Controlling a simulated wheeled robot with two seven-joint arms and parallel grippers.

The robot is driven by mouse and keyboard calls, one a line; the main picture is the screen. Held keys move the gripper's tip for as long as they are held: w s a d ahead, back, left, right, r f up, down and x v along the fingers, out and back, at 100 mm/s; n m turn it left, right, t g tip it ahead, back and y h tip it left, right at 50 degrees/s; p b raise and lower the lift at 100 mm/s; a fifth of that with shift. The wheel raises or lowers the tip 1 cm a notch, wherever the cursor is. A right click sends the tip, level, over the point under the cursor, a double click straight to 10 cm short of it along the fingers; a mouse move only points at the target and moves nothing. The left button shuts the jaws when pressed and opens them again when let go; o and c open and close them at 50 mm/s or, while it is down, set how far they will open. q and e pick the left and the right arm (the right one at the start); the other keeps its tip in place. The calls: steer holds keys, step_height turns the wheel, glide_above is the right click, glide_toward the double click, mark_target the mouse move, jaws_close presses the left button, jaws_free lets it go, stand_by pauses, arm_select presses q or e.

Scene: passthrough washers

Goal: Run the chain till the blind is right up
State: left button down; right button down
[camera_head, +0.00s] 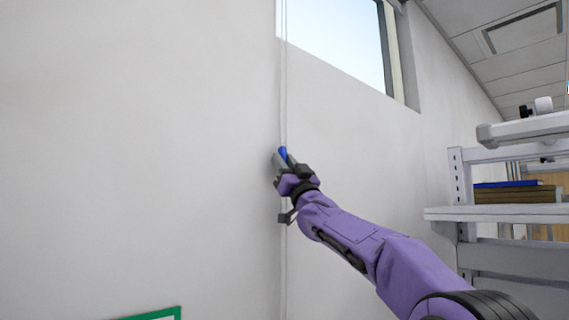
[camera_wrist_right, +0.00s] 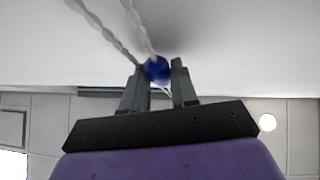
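The chain (camera_head: 283,70) hangs as thin pale strands down the white wall, left of the window. A blue bead (camera_head: 283,152) sits on it. My right gripper (camera_head: 281,160) is at the bead, its arm reaching in from the lower right. In the right wrist view, the blue bead (camera_wrist_right: 157,69) fills the gap between the two grey fingertips, and two twisted strands (camera_wrist_right: 120,35) run from it to the upper left. The fingers look closed on it. No blind shows on the visible part of the window (camera_head: 340,38); its top is out of view. My left gripper is not in view.
A grey shelf rack (camera_head: 495,213) stands at the right with blue and brown stacked items (camera_head: 515,192) on it. A green-edged frame (camera_head: 160,314) shows at the bottom left. The wall left of the chain is clear.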

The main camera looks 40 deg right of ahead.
step_height(320, 180, up, 4)
steer(key=shift+r, duration=0.1)
steer(key=shift+s+r, duration=0.25)
steer(key=shift+r, duration=0.1)
steer(key=c, duration=0.9)
jaws_free()
steer(key=shift+c, duration=0.2)
steer(key=shift+o, duration=0.2)
steer(key=shift+w+f, duration=0.1)
steer(key=shift+w, duration=0.1)
